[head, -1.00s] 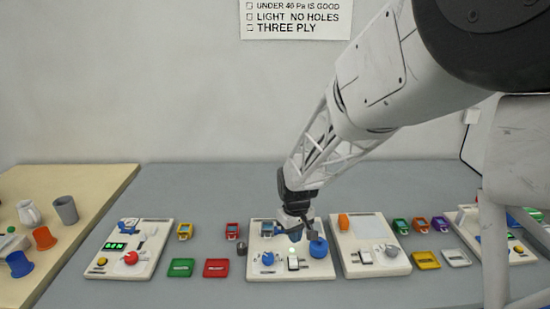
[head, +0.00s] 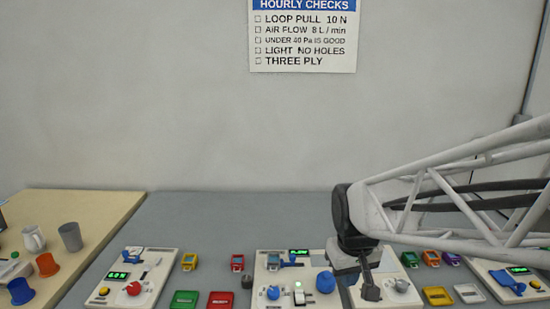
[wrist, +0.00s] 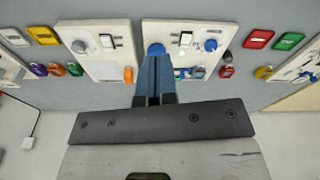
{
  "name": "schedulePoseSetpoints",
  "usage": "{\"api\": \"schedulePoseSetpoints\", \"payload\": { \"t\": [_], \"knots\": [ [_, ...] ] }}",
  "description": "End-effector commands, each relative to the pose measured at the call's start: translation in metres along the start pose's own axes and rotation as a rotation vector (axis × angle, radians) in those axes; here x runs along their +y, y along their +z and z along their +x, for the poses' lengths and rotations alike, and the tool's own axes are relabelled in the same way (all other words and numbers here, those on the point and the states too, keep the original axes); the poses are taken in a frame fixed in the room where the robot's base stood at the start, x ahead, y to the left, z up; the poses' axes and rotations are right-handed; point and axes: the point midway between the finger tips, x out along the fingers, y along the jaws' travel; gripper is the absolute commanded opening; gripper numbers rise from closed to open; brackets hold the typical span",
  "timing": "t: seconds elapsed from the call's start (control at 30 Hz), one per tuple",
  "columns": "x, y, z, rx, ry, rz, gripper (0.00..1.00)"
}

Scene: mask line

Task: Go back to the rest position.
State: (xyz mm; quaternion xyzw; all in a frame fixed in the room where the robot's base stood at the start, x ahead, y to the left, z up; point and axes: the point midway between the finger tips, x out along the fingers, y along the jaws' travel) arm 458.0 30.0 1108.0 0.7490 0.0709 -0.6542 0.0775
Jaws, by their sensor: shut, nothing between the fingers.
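My gripper (head: 371,292) is over the right-hand white board (head: 390,297) in the head view, its fingers pointing down. In the wrist view its fingers (wrist: 155,62) are together with nothing between them. The middle white board (head: 262,293) has a blue dome (head: 325,282), a small blue knob (head: 273,293) and a lit green display (head: 299,252). Part of the right-hand board is hidden behind my gripper.
A left board (head: 152,287) has a red knob (head: 134,288). Green (head: 185,299) and red (head: 220,300) trays lie beside it; yellow (head: 437,296) and white (head: 467,293) trays lie at right. Several small coloured items stand behind them. A wooden table (head: 110,205) holds cups. The grey table's back is clear.

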Motion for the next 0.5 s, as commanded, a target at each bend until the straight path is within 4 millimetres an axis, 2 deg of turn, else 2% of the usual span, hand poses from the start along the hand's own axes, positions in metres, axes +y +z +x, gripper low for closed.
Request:
{"api": "schedulePoseSetpoints", "payload": {
  "t": [0.03, 0.23, 0.5],
  "knots": [
    [0.002, 0.012, -0.007, 0.010, 0.003, 0.018, 0.00],
    [0.005, 0.057, -0.028, 0.041, 0.011, 0.091, 0.00],
    [0.005, 0.113, -0.045, 0.079, 0.020, 0.183, 0.00]
  ]
}}
